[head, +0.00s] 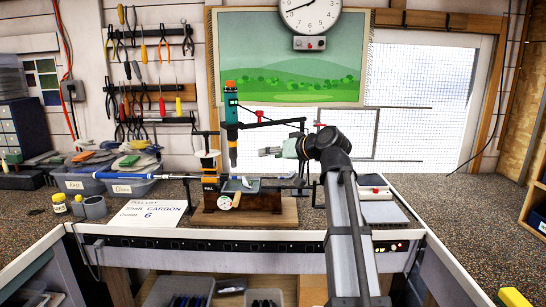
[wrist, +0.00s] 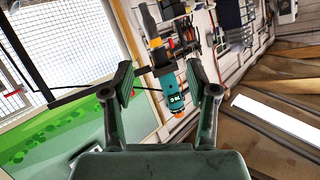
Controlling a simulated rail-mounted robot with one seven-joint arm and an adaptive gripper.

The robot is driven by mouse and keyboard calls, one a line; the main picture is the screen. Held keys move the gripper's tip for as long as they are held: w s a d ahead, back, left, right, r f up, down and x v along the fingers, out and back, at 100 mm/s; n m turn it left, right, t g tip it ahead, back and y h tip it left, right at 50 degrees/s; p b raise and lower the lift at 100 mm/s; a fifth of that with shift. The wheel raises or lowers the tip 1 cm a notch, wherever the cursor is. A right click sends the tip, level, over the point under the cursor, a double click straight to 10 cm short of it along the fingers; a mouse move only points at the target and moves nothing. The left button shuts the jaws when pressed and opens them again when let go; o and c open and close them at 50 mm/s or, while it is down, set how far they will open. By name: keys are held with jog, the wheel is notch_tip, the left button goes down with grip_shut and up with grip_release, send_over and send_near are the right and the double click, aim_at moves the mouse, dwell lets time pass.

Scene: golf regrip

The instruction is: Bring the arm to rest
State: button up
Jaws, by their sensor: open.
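My gripper (head: 268,151) shows in the head view at the end of my raised arm, pointing left above the bench. In the wrist view my gripper (wrist: 160,85) has its two fingers spread wide with nothing held between them. A teal and black power tool with an orange end (head: 231,105) hangs upright to the left of my gripper in the head view. The same tool (wrist: 173,90) shows beyond the gap between the fingers in the wrist view. I cannot tell the exact distance between them.
A wooden-based fixture (head: 245,215) stands on the bench below my gripper. A blue-gripped club (head: 125,175) lies across its left side. Bins (head: 100,183) and a paper sheet (head: 150,212) are at left. The right bench is mostly clear.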

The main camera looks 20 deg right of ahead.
jog(key=shift+f, duration=0.55)
